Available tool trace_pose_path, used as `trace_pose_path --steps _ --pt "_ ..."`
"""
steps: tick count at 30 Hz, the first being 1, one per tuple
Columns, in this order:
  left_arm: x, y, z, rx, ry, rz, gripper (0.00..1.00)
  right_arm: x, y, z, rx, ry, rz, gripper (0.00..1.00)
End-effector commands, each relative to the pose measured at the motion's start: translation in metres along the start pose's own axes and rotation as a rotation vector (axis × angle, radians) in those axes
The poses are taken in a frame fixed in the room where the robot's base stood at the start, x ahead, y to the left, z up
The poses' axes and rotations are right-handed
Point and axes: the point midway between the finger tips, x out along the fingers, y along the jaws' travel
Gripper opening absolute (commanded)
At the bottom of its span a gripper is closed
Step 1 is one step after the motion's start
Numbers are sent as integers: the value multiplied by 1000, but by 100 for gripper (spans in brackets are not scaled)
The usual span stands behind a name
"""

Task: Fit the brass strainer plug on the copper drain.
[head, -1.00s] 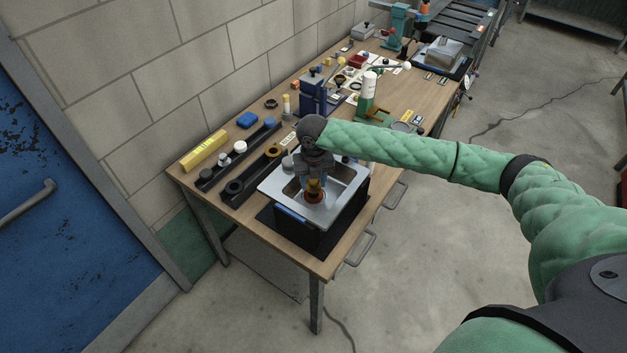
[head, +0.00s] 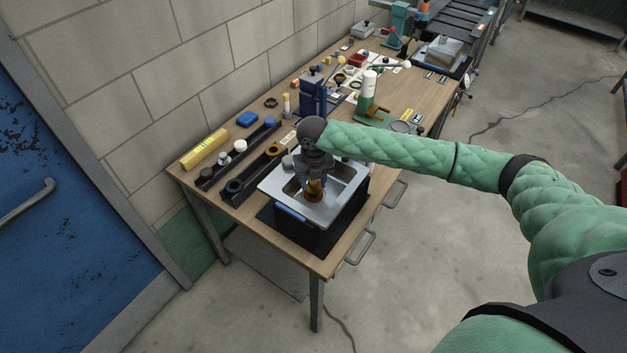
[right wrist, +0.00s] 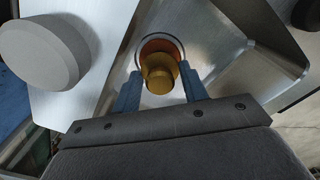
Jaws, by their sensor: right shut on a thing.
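My right gripper (head: 314,184) points down into the steel sink (head: 350,175) and is shut on the brass strainer plug (head: 314,188). In the right wrist view the brass plug (right wrist: 159,75) sits between the blue fingertips (right wrist: 160,84). The copper drain (right wrist: 159,46) shows as an orange-brown ring in the sink floor, partly covered by the plug. In the head view the drain (head: 314,198) shows just below the plug. The plug overlaps the ring; whether it touches it or is seated cannot be told. My left gripper is not in view.
The sink stands on a dark block at the table's near end. A grey round knob (right wrist: 42,52) rises beside the basin. Dark racks (head: 240,155) with round parts lie to the left, near a yellow box (head: 204,149). A blue fixture (head: 313,97) stands behind.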

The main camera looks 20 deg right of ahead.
Motion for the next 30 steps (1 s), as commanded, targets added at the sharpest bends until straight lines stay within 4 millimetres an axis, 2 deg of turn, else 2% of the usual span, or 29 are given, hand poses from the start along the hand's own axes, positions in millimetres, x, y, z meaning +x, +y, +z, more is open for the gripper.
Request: trace_pose_path --steps 30 --pt "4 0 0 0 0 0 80 21 0 0 0 0 0 20"
